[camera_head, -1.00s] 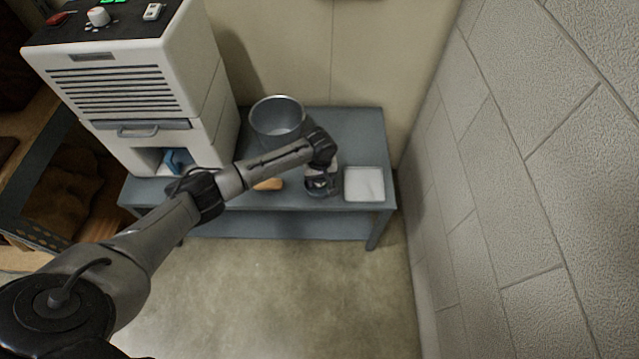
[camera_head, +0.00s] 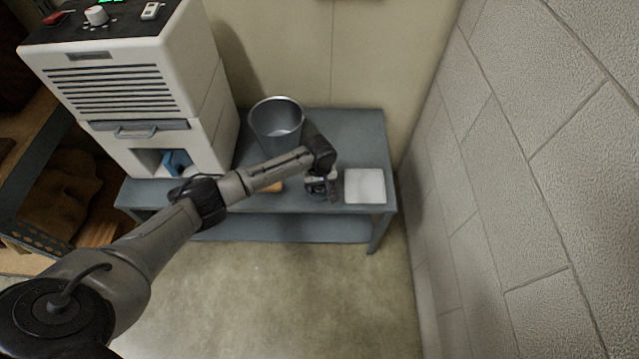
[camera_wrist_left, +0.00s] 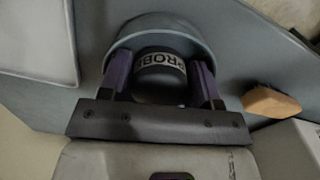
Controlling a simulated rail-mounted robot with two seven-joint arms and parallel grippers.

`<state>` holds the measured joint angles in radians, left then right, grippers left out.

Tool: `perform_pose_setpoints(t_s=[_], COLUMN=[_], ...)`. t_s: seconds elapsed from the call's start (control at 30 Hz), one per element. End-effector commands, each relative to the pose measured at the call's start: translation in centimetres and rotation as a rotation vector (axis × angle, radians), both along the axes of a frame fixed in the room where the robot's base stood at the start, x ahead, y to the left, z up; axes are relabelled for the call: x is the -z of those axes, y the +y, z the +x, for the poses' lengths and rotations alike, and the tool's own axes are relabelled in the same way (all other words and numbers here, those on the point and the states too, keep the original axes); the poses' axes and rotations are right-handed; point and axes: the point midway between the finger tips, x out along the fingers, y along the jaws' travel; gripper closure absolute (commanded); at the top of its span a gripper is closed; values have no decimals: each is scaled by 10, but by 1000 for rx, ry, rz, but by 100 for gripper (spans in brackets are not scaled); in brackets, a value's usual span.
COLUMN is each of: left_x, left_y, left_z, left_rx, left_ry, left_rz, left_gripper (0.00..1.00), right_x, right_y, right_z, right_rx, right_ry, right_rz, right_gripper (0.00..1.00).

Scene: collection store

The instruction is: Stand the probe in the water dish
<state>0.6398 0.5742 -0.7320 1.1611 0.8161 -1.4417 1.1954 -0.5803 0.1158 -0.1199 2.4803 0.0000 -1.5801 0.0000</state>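The probe (camera_wrist_left: 160,72) is a dark cylinder with a pale band lettered "PROB…", seen end-on in the left wrist view. My left gripper (camera_wrist_left: 160,80) has a finger close against each side of it and looks shut on it. A round grey dish (camera_wrist_left: 190,38) curves around the far side of the probe. The probe's lower end is hidden, so I cannot tell whether it touches the dish floor. In the head view my left gripper (camera_head: 321,186) points down over the bench, and it and the wrist mostly cover the probe and dish.
A white square tray (camera_head: 364,186) lies just right of my gripper on the grey bench (camera_head: 350,130). A metal bucket (camera_head: 277,118) stands behind the forearm. A wood-coloured block (camera_wrist_left: 270,101) lies nearby. A white machine (camera_head: 120,90) stands left; a block wall (camera_head: 530,180) rises right.

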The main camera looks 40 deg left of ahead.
Motion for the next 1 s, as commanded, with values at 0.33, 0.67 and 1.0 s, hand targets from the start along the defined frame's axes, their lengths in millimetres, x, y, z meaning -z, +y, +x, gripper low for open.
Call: perform_pose_setpoints(t_s=[0.33,0.67,1.0], left_x=[-45,-102,-126], left_y=[0,0,0], left_z=[0,0,0], left_rx=[1,1,0], left_ry=[-2,-1,1], left_rz=[0,-1,0], left_gripper=[38,38,38], right_x=[-22,-55,-66], right_y=[0,-2,-2], right_z=[0,0,0], right_rx=[-1,-5,-6], right_ry=[2,-1,0], right_rz=[-1,-7,-8], right_gripper=[57,57,57])
